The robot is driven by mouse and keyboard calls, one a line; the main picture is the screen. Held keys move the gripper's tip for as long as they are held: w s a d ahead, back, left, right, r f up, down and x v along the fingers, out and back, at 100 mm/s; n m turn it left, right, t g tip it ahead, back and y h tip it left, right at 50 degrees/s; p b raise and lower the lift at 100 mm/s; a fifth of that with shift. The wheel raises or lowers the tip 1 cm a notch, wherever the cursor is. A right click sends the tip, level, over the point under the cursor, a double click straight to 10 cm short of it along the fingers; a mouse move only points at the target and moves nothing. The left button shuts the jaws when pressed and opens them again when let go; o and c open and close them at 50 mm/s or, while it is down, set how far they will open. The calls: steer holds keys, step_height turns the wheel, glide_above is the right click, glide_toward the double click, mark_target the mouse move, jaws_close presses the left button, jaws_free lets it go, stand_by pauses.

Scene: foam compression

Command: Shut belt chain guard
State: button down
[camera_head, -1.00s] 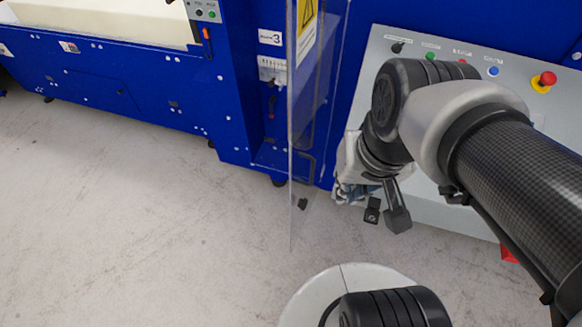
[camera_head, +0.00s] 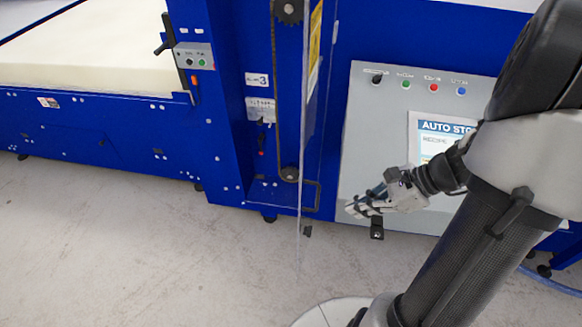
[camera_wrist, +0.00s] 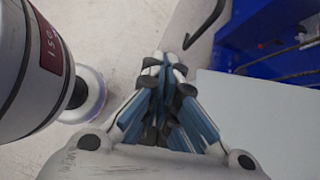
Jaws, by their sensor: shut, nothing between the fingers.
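The belt chain guard (camera_head: 312,110) is a clear panel with a yellow label. In the head view it stands open, swung out from the blue machine and seen nearly edge-on. The chain (camera_head: 277,90) and its lower sprocket (camera_head: 289,174) are exposed to its left. A dark handle (camera_head: 318,197) shows near the guard's lower end. My gripper (camera_head: 352,209) is shut and empty, pointing left, to the right of the guard and apart from it. In the wrist view the closed fingers (camera_wrist: 165,62) point up the picture; a dark curved bar (camera_wrist: 205,27) lies beyond them.
The grey control panel (camera_head: 362,120) with coloured buttons and a screen (camera_head: 440,140) is behind my gripper. A foam block (camera_head: 90,60) lies on the blue machine at left. The concrete floor (camera_head: 130,230) is clear in front.

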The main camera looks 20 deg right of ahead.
steer(key=d+m, duration=0.1)
steer(key=d, duration=0.1)
steer(key=t+b, duration=0.1)
steer(key=b, duration=0.2)
glide_toward(302, 216)
step_height(302, 216, down, 2)
steer(key=s, duration=0.2)
steer(key=shift+m, duration=0.4)
steer(key=w+a, duration=0.1)
steer(key=w+a+b, duration=0.1)
steer(key=w+a, duration=0.1)
steer(key=shift+w+f, duration=0.1)
steer(key=shift+f, duration=0.25)
steer(key=shift+w, duration=0.2)
